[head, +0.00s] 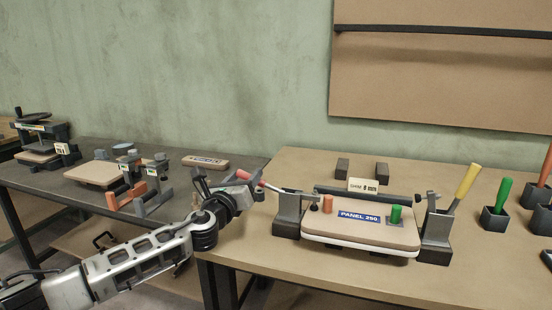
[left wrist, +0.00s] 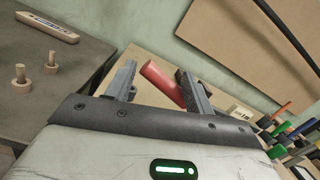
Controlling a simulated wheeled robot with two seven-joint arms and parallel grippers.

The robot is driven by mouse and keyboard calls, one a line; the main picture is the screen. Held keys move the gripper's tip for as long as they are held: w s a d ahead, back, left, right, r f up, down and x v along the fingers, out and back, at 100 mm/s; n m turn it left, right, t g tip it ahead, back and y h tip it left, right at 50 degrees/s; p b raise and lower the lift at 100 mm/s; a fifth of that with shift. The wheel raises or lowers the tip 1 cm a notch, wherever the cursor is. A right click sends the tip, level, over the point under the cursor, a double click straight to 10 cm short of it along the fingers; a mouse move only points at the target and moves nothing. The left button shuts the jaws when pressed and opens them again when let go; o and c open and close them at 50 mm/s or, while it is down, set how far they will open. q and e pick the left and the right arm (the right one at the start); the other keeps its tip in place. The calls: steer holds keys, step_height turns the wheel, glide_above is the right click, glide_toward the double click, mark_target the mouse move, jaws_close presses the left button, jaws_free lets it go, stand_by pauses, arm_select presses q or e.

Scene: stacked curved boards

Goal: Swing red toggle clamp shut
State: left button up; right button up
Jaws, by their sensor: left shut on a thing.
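The red toggle clamp's handle (head: 257,183) leans out to the left of a grey post (head: 289,208) on the left side of the fixture. My left gripper (head: 241,184) is shut on the handle's end; in the left wrist view the red handle (left wrist: 162,83) lies between my two fingers (left wrist: 158,84). The clamp's metal arm reaches right, with a dark tip (head: 314,206) near the left edge of the stacked boards (head: 345,228), labelled PANEL 250. I cannot tell whether the tip touches the board. My right gripper is out of view.
A yellow-handled clamp (head: 467,182) stands upright on the right post. Green (head: 502,196) and orange (head: 540,180) handles stand in dark holders at right. The front table strip is clear.

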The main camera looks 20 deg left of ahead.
arm_select(q)
steer(key=s+f+p, duration=0.1)
steer(key=s+p, duration=0.1)
steer(key=s, duration=0.5)
steer(key=shift+f, duration=0.25)
